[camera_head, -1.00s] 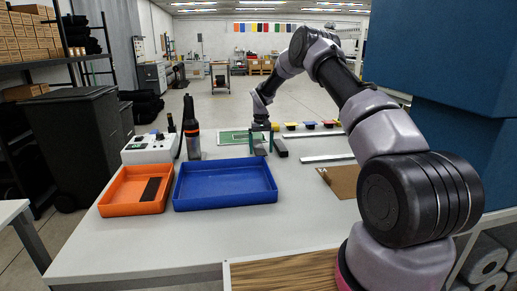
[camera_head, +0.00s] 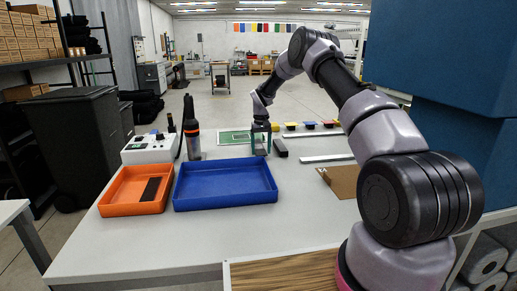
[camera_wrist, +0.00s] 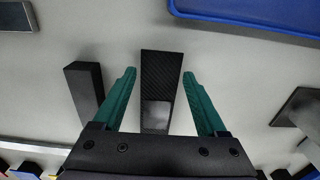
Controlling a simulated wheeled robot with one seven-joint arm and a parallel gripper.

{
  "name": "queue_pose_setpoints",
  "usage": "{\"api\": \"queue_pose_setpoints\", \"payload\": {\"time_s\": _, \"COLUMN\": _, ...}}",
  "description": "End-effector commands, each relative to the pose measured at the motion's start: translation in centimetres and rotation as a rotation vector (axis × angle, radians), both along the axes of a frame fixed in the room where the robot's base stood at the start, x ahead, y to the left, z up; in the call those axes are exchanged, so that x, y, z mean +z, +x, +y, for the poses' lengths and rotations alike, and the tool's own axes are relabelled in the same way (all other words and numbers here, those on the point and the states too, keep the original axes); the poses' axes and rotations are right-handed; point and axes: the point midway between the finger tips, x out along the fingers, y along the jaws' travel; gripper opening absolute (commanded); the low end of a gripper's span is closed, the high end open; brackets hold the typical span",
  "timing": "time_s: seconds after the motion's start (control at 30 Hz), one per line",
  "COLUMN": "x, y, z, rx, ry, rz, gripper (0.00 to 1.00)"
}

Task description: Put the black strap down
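A flat black strap-like piece (camera_wrist: 161,72) with a woven-looking surface and a shiny grey patch shows between the fingers of my gripper (camera_wrist: 160,75) in the wrist view. The fingers are spread, with a narrow gap on each side of the piece. I cannot tell whether it rests fully on the table. In the head view my gripper (camera_head: 261,143) is low over the back of the table, behind the blue tray, and hides this piece. Another black strip (camera_head: 150,188) lies in the orange tray (camera_head: 117,207).
A black block (camera_wrist: 84,92) lies beside my gripper. The blue tray (camera_head: 225,202) is in front of it. Dark bottles (camera_head: 193,140) and a white control box (camera_head: 149,149) stand to the left. A brown clipboard (camera_head: 342,181) lies to the right.

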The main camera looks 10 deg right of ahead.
Motion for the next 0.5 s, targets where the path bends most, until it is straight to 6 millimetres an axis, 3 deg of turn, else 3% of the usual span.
{"api": "queue_pose_setpoints", "payload": {"time_s": 0.03, "x": 0.0, "y": 0.0, "z": 0.0, "rx": 0.0, "ry": 0.0, "rz": 0.0, "gripper": 0.52}}
{"api": "queue_pose_setpoints", "payload": {"time_s": 0.13, "x": 0.0, "y": 0.0, "z": 0.0, "rx": 0.0, "ry": 0.0, "rz": 0.0, "gripper": 0.13}}
{"api": "queue_pose_setpoints", "payload": {"time_s": 0.2, "x": 0.0, "y": 0.0, "z": 0.0, "rx": 0.0, "ry": 0.0, "rz": 0.0, "gripper": 0.0}}
{"api": "queue_pose_setpoints", "payload": {"time_s": 0.5, "x": 1.1, "y": 0.1, "z": 0.0, "rx": 0.001, "ry": 0.0, "rz": -0.003, "gripper": 0.0}}
